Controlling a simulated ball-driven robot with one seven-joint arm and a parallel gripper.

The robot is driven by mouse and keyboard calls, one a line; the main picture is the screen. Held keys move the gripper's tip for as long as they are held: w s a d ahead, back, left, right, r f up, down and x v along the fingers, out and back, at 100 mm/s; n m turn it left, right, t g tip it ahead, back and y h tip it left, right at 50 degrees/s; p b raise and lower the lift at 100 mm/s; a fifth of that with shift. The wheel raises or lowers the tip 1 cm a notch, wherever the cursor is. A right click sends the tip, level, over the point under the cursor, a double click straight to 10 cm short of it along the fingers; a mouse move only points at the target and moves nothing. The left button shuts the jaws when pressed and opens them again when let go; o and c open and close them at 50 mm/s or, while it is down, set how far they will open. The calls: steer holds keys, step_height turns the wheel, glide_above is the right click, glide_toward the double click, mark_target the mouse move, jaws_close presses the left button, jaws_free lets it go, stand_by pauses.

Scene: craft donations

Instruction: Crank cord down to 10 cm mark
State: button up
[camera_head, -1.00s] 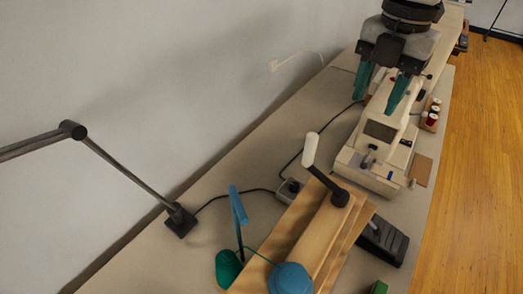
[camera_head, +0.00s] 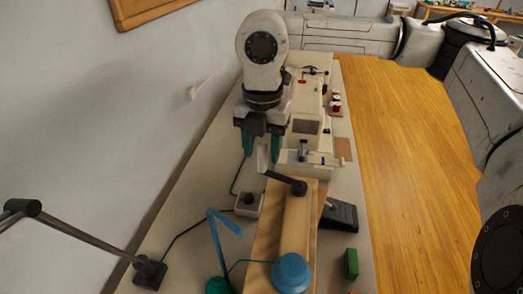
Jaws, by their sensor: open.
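A wooden winder (camera_head: 297,222) stands on the bench, with a dark crank arm (camera_head: 285,178) on its far end and a pale upright grip (camera_head: 262,160) on that arm. My gripper (camera_head: 261,152) is open, its teal fingers on either side of the grip; I cannot tell if they touch it. A blue spool (camera_head: 291,272) sits at the winder's near end. A thin teal cord (camera_head: 246,262) runs to it from the green cone (camera_head: 217,286), beside a blue bent post (camera_head: 222,235). I cannot make out a 10 cm mark.
A sewing machine (camera_head: 308,112) stands behind the winder. A black pedal (camera_head: 340,213) and a green block (camera_head: 351,263) lie to its right. A grey box (camera_head: 249,203) with a cable and a black lamp base (camera_head: 149,273) are to its left. Wooden floor (camera_head: 400,170) is open at right.

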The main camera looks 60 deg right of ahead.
steer(key=shift+f, duration=1.05)
jaws_close()
